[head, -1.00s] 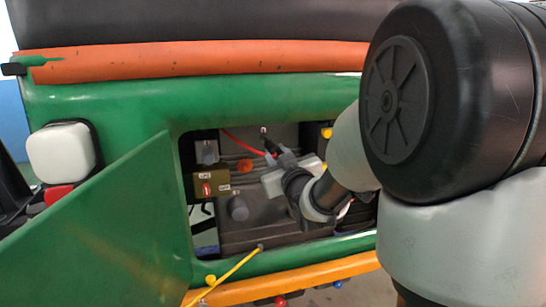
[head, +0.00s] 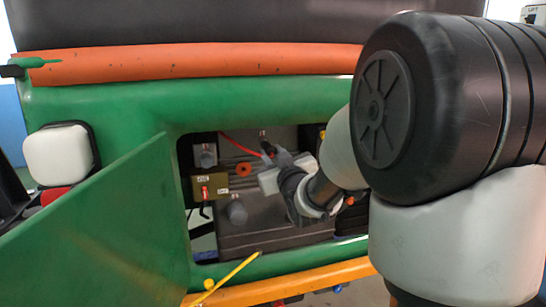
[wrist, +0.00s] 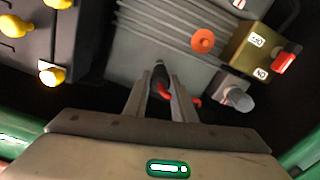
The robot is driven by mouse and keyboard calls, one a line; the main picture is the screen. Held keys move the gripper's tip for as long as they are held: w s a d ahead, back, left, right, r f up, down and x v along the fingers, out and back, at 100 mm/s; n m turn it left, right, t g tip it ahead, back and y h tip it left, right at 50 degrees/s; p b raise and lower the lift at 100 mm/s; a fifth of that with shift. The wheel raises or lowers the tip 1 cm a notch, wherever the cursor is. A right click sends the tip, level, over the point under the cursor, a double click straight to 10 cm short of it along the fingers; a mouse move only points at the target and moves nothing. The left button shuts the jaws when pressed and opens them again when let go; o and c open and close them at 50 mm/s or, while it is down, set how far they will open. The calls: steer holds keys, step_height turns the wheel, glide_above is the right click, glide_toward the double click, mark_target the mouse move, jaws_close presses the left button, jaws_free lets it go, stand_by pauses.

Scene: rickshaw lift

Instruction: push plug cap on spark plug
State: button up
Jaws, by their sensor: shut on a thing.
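The plug cap (wrist: 159,76) is a small black piece on a red lead (head: 238,144). My gripper (wrist: 160,88) is shut on it, and its dark end shows between the fingers in the wrist view. In the head view, my gripper (head: 274,157) reaches into the open bay in the green body, at the upper middle of the ribbed grey engine. I cannot make out the spark plug clearly; the fingers and cap may hide it, and I cannot tell whether the cap touches it.
An orange knob (head: 244,169) and a brass switch box (head: 209,187) are left of my gripper. A grey knob (wrist: 236,92) is near the box. Yellow caps (wrist: 52,74) are on the other side. The green door (head: 110,225) stands open, and the bay's rim surrounds my arm.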

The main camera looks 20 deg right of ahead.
steer(key=shift+w+b, duration=0.9)
steer(key=shift+b, duration=0.1)
stand_by(2.5)
steer(key=o, duration=1.1)
steer(key=shift+c, duration=0.2)
steer(key=shift+c, duration=0.6)
steer(key=shift+s, duration=0.25)
steer(key=s+b, duration=0.2)
steer(key=s, duration=0.5)
steer(key=shift+s, duration=0.25)
steer(key=shift+s, duration=0.1)
